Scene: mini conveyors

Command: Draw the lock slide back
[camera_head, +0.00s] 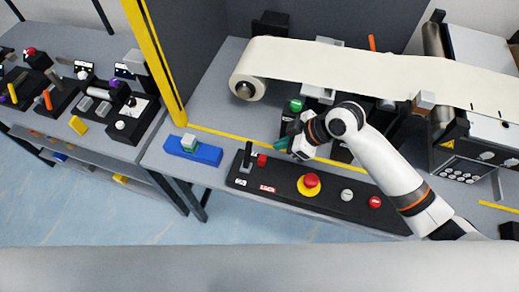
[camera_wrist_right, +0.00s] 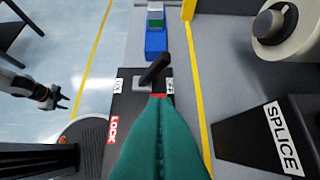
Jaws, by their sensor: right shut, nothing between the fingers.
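The red block near the LOCK label, which looks like the lock slide (camera_head: 262,160), sits on the black control panel (camera_head: 285,183) just right of a black lever (camera_head: 248,154). In the right wrist view a thin red strip of it (camera_wrist_right: 158,96) shows at my fingertips, the rest hidden behind them. My right gripper (camera_head: 281,144) is shut and empty, with teal fingers beside and above the red block; contact cannot be told. The lever (camera_wrist_right: 155,69) stands just beyond the fingertips. My left gripper (camera_wrist_right: 56,103) shows over the floor, its fingers apart and empty.
A red mushroom button (camera_head: 310,182) on yellow and smaller buttons lie right along the panel. A blue tray (camera_head: 205,153) with a block stands left. The conveyor roller (camera_head: 247,88) and a SPLICE sign (camera_wrist_right: 284,138) are behind. A yellow post (camera_head: 155,60) rises at left.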

